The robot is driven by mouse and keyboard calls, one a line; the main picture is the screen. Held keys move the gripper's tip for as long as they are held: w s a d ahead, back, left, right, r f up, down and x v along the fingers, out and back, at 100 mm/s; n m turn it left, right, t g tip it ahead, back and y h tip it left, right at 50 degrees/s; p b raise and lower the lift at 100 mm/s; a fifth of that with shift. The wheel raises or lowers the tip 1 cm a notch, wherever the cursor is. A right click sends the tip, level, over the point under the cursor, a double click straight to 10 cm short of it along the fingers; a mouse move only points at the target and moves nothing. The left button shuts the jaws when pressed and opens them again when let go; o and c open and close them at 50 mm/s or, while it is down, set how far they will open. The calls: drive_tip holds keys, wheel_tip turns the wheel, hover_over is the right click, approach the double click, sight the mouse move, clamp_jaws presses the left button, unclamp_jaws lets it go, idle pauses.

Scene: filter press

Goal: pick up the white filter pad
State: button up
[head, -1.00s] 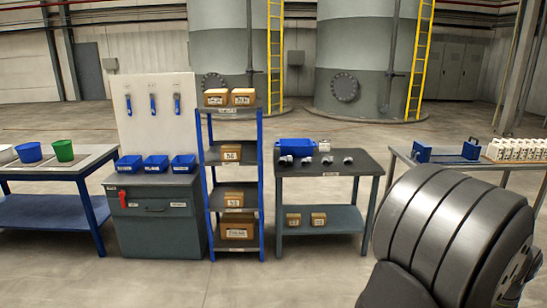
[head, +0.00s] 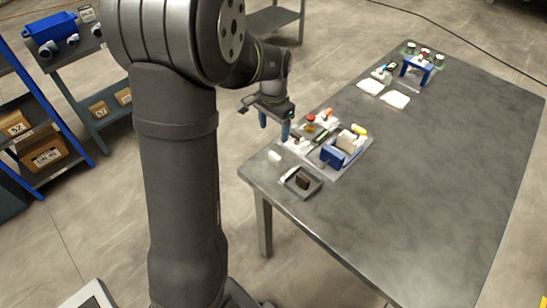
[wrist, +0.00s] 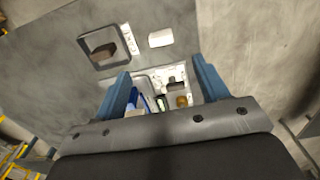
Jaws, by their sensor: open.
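Two flat white squares, which look like filter pads, lie side by side on the grey table in the head view: one pad (head: 369,86) and another pad (head: 396,101). A small white block (head: 275,156) lies near the table's left corner; it also shows in the wrist view (wrist: 160,38). I cannot tell for certain which of these is the filter pad. My gripper (head: 274,127) is open and empty, with blue fingers pointing down near the table's left edge, well away from the two squares. In the wrist view my gripper (wrist: 160,67) has parts of the blue fixture showing between its fingers.
A blue fixture (head: 333,154) with small parts stands on a light plate beside the gripper. A grey tray (head: 314,187) holds a dark block. A blue frame (head: 417,68) stands beyond the white squares. The table's right side (head: 440,180) is clear.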

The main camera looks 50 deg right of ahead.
hover_over(275, 155)
drive_tip(key=f, duration=0.7)
drive_tip(key=shift+a+f, duration=0.3)
drive_tip(key=shift+f, duration=0.05)
drive_tip(key=f, duration=0.5)
drive_tip(key=shift+d, duration=0.3)
drive_tip(key=c, duration=1)
drive_tip(key=shift+c, duration=0.3)
drive_tip(key=shift+r, duration=0.1)
